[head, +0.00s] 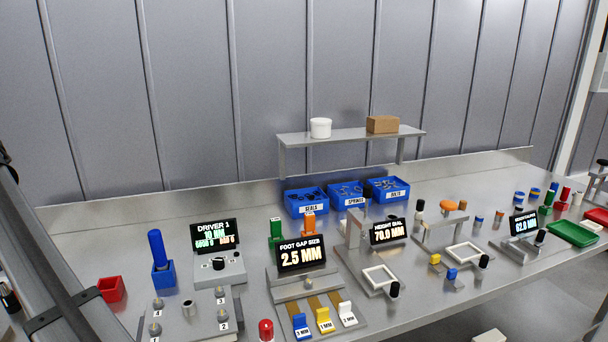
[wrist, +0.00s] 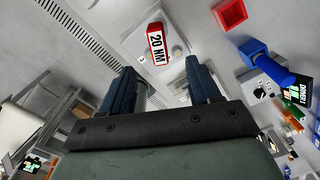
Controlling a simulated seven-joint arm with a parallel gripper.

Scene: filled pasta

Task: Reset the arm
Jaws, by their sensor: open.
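In the wrist view my gripper (wrist: 161,72) shows two dark blue fingers spread apart, with nothing between them. Beyond the fingertips is a pale fixture bearing a red and white block (wrist: 157,45) marked 20 NM. It looks apart from the fingers, but the exact distance is hard to judge. My gripper does not show in the head view.
The bench holds a red bin (head: 111,289), a blue driver (head: 161,259) in its holder, a DRIVER 1 display (head: 214,235), a gap gauge display (head: 301,254) and several blue part bins (head: 345,193). A shelf (head: 350,136) stands behind. Bench between the red bin and driver is clear.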

